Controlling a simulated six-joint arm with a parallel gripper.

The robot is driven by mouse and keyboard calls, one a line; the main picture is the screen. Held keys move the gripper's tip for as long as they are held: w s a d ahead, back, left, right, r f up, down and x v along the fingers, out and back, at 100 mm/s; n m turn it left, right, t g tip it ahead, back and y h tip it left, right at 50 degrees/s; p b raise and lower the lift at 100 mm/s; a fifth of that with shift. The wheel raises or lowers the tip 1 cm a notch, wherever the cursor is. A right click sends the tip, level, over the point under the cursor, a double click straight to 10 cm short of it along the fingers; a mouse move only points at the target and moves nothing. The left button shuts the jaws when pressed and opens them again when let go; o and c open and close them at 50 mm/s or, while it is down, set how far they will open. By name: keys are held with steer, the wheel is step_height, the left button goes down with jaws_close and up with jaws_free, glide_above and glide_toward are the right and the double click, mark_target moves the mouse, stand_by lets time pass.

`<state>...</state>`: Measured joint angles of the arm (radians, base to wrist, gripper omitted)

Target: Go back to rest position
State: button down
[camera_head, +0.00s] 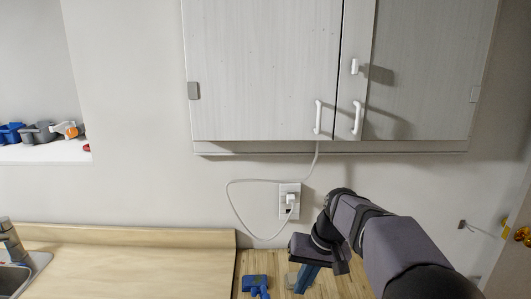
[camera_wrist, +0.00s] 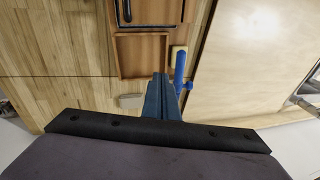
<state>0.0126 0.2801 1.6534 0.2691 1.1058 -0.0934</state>
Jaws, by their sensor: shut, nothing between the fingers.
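My gripper (camera_wrist: 161,98) is shut, its two blue fingers together with nothing between them. In the head view my gripper (camera_head: 306,277) points down over the wooden counter, at the lower middle, with my arm reaching in from the lower right. In the wrist view the fingers hang over the counter, beside a wooden tray and a blue object. No object is named by the task.
A blue tool-like object (camera_head: 256,285) lies on the wooden counter (camera_head: 340,287) left of my gripper. A wooden tray (camera_wrist: 119,57) shows in the wrist view. A white cabinet (camera_head: 262,70) hangs above. A cord runs to an outlet (camera_head: 284,203). The pale countertop (camera_head: 130,262) is clear.

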steer(key=s+d+f+h, duration=0.1)
steer(key=s+f, duration=0.3)
steer(key=s, duration=0.3)
steer(key=s+d+f+g, duration=0.1)
steer(key=s+d+f, duration=0.1)
steer(key=s, duration=0.5)
steer(key=s+d+f+h, duration=0.1)
steer(key=s+d+f, duration=0.1)
steer(key=s+f, duration=0.3)
steer(key=s, duration=0.3)
steer(key=shift+d+f+h, duration=0.2)
steer(key=shift+f+h, duration=0.1)
